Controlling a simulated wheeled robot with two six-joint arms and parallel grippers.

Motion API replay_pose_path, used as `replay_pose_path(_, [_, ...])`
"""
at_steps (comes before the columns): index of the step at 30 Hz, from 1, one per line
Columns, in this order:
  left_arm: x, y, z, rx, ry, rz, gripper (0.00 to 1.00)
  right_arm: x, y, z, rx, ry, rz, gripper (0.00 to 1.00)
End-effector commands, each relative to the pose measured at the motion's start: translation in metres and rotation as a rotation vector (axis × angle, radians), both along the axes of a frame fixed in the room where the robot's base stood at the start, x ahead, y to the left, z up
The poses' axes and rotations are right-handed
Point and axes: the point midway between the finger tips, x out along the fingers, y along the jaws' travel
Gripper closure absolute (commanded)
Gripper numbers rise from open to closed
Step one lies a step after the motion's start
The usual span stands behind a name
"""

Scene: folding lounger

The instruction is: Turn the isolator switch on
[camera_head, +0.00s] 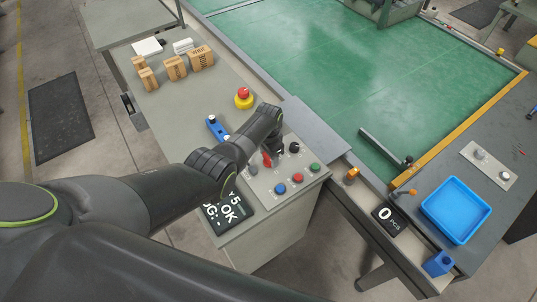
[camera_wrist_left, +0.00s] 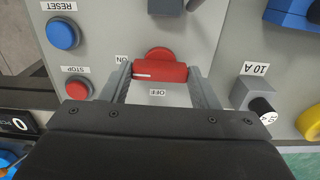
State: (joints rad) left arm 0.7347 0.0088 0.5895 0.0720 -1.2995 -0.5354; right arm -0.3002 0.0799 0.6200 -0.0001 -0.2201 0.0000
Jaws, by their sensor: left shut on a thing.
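The isolator switch has a red handle (camera_wrist_left: 165,71) on a round red base, set in a light grey panel (camera_head: 300,172). In the left wrist view the handle lies crosswise between the fingers of my left gripper (camera_wrist_left: 160,85), which is shut on it. A white line marks the handle's left part, on the side of the ON label (camera_wrist_left: 121,58). The OFF label (camera_wrist_left: 157,92) sits below the handle. In the head view my left gripper (camera_head: 272,152) reaches down at the red handle (camera_head: 266,160), partly hiding it. My right gripper is not in view.
Near the handle are a blue RESET button (camera_wrist_left: 62,34), a red STOP button (camera_wrist_left: 78,88) and a 10 A block (camera_wrist_left: 250,93). A red emergency button (camera_head: 243,93) on yellow and several cartons (camera_head: 176,67) stand farther back. A blue tray (camera_head: 457,208) is at right.

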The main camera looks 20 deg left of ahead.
Motion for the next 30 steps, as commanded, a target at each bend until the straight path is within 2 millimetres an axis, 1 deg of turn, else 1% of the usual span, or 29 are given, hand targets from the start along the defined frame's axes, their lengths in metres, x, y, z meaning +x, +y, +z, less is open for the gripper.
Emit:
replay_pose_path(5, [0.002,0.0,0.002,0.0,-0.005,-0.003,0.68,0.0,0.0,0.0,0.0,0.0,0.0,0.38])
replay_pose_path(6, [0.002,0.0,0.002,0.001,-0.006,-0.003,0.44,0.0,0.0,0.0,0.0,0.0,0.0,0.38])
replay_pose_path(11, [0.001,0.0,0.001,0.001,-0.003,-0.002,0.24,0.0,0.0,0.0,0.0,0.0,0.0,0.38])
replay_pose_path(18, [0.001,0.0,0.001,0.001,-0.002,-0.001,0.24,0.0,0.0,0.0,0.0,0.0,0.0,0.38])
replay_pose_path(22, [0.001,0.0,0.004,0.001,-0.002,-0.001,0.24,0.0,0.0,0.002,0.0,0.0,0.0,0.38])
replay_pose_path(26, [0.001,0.0,0.016,0.0,-0.003,-0.001,0.24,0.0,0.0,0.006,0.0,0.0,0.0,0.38])
replay_pose_path(30, [0.001,0.0,0.036,0.0,-0.005,0.0,0.24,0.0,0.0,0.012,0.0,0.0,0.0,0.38])
